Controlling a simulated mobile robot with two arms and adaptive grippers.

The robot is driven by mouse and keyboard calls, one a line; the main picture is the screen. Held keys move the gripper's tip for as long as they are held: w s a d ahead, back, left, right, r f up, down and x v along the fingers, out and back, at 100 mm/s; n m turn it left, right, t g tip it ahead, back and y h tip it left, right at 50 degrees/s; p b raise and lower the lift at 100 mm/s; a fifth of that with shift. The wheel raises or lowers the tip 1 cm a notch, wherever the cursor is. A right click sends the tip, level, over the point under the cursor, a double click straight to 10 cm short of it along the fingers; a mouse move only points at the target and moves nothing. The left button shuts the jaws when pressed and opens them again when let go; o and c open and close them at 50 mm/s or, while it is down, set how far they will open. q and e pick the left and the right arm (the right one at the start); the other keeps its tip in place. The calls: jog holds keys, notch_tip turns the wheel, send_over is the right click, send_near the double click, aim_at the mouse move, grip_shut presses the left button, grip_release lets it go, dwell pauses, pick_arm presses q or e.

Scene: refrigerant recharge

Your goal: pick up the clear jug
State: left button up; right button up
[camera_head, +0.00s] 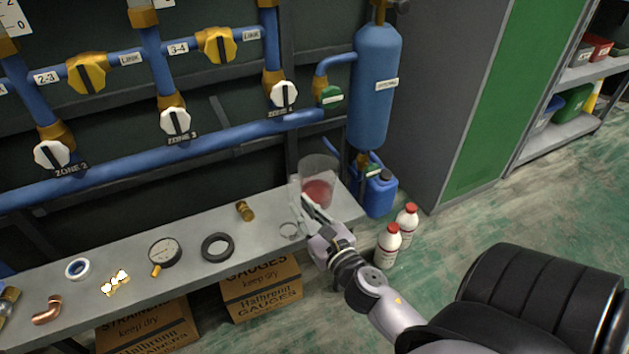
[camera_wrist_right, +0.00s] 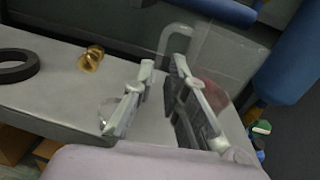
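The clear jug (camera_head: 319,172) stands upright near the right end of the grey bench, with some reddish liquid low inside. In the right wrist view the transparent jug (camera_wrist_right: 222,52) is at the upper right, with its handle (camera_wrist_right: 163,40) on its left side. My right gripper (camera_head: 301,196) is at the jug's near left side. In the wrist view my right gripper (camera_wrist_right: 163,68) is open, its two fingers apart and pointing toward the handle. The handle is just beyond the fingertips; I cannot tell whether they touch. My left gripper is out of view.
The bench (camera_head: 195,229) also holds a brass fitting (camera_head: 244,211), a black ring (camera_head: 217,247), a gauge (camera_head: 165,253) and a clear ring (camera_head: 289,230). A blue cylinder (camera_head: 375,90) and pipes are behind. A blue canister (camera_head: 380,194) and white bottles (camera_head: 388,246) stand to the right.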

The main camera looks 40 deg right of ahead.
aim_at(290, 201)
jog(key=shift+w+d+f, duration=0.1)
jog(key=shift+w+d, duration=0.1)
jog(key=shift+w, duration=1.35)
jog(key=shift+w+d+f, duration=0.1)
jog(key=shift+w+d, duration=0.05)
jog(key=shift+w, duration=1.35)
jog(key=shift+c, duration=0.5)
grip_shut()
jog(key=shift+r, duration=0.2)
